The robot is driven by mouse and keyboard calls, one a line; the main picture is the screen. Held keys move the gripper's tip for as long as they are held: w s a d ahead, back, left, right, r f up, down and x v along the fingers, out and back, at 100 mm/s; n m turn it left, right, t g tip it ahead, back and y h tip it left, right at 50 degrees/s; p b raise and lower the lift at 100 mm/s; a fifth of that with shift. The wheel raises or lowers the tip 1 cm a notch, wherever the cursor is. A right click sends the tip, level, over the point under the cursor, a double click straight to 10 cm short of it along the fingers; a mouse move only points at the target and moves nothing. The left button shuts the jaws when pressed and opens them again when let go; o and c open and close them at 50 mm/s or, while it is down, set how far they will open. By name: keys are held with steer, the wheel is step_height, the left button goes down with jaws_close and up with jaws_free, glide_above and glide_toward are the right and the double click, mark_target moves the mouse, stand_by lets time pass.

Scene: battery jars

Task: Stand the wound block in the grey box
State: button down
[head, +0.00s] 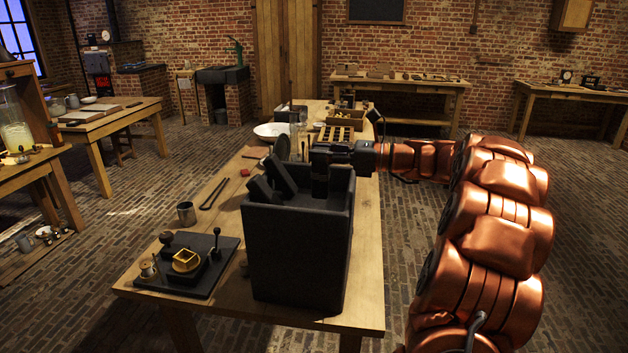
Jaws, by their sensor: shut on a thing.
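The grey box (298,258), very dark in this light, stands open-topped near the front right of the long wooden table. My gripper (324,157) reaches in from the right and is over the box's far part. It is shut on a dark upright block, seemingly the wound block (320,184). The block's lower end is hidden behind the box's near wall, so I cannot tell whether it touches the bottom. Its winding is too dark to make out. Two dark slabs (263,189) lean tilted in the box's left part, their tops above the rim.
Left of the box are a black board (165,278) with a brass square piece, a metal cup (186,213) and dark tongs (214,193). Beyond stand a white dish (271,131) and a compartmented wooden tray (335,134). The table's right edge runs close beside the box.

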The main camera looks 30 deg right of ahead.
mark_target(323, 173)
steer(key=shift+f, duration=2.6)
steer(key=shift+f, duration=0.1)
steer(key=c, duration=0.8)
jaws_free()
steer(key=shift+f, duration=0.1)
steer(key=shift+s+d+r, duration=0.1)
steer(key=shift+r, duration=0.1)
steer(key=b+v, duration=0.1)
steer(key=v, duration=1)
steer(key=shift+s+d, duration=0.2)
steer(key=shift+s, duration=0.05)
